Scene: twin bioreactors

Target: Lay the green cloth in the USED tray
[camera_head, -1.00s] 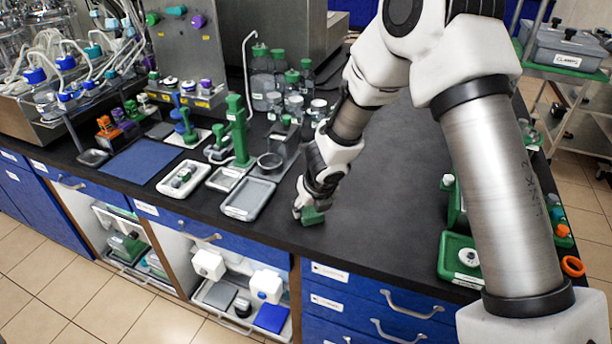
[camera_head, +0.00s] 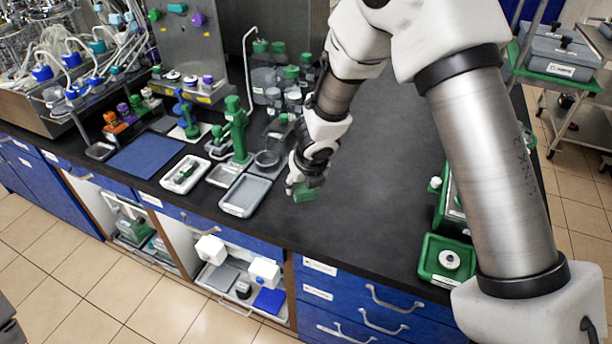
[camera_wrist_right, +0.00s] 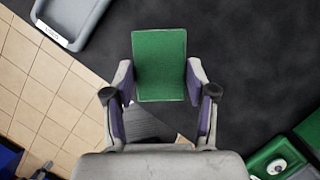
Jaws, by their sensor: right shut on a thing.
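The green cloth (camera_head: 306,195) is a small flat folded rectangle at the tip of my right gripper (camera_head: 297,184). In the right wrist view the cloth (camera_wrist_right: 160,65) sits between the two fingers of the right gripper (camera_wrist_right: 160,82), which are shut on its sides. It appears held over the black counter, near the front edge. A shallow grey tray (camera_head: 262,186) with a label on its front rim lies just left of the gripper and looks empty; its label is too small to read surely. Its corner (camera_wrist_right: 60,38) shows at the wrist view's upper left. My left gripper is not in view.
A white tray (camera_head: 171,184) with a dark item and a green stand (camera_head: 237,130) are left of the grey tray. Bottles (camera_head: 262,70) stand behind. Green containers (camera_head: 430,272) sit at the right front. The counter (camera_head: 385,170) between is clear.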

